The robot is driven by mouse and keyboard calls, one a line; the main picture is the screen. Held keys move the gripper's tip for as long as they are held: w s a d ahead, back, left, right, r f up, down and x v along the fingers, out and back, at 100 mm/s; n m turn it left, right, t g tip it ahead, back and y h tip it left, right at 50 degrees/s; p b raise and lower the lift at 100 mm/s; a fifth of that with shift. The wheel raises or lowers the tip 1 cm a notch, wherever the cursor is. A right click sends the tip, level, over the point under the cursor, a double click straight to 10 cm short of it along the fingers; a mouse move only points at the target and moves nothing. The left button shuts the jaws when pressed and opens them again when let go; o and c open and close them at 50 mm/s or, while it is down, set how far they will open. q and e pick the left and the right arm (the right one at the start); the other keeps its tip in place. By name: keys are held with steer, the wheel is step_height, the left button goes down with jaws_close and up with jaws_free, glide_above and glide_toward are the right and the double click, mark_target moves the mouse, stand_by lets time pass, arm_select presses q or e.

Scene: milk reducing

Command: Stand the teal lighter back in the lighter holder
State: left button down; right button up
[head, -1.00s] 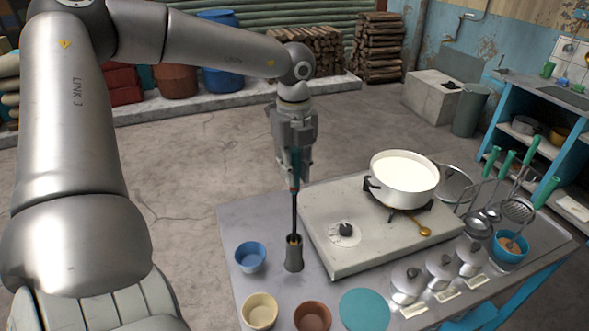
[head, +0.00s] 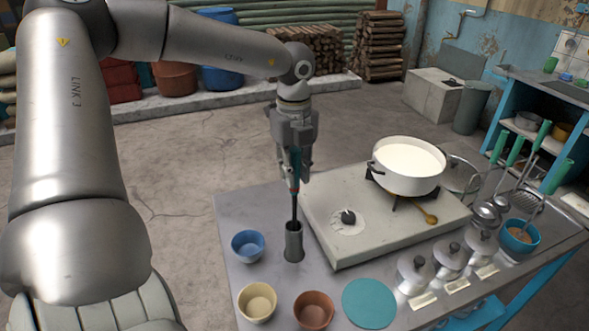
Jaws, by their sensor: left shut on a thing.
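The teal lighter (head: 294,183) is upright in the head view, its dark rod pointing down. My left gripper (head: 294,176) is shut on its teal handle. The lighter holder (head: 294,243) is a grey metal cylinder standing on the table, left of the stove. The rod's lower end meets the holder's open top and its tip is hidden, apparently inside the mouth. The handle is still well above the rim. My right gripper is not in view.
A blue bowl (head: 248,245) stands just left of the holder. A cream bowl (head: 257,302), a brown bowl (head: 313,310) and a teal disc (head: 369,303) lie in front. The stove (head: 345,245) with a white pot of milk (head: 407,166) is to the right.

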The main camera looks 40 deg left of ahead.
arm_select(q)
steer(key=c, duration=1.3)
jaws_free()
steer(key=shift+o, duration=0.2)
steer(key=shift+r, duration=0.3)
step_height(320, 180, up, 12)
steer(key=shift+f, duration=0.25)
steer(key=shift+r, duration=0.1)
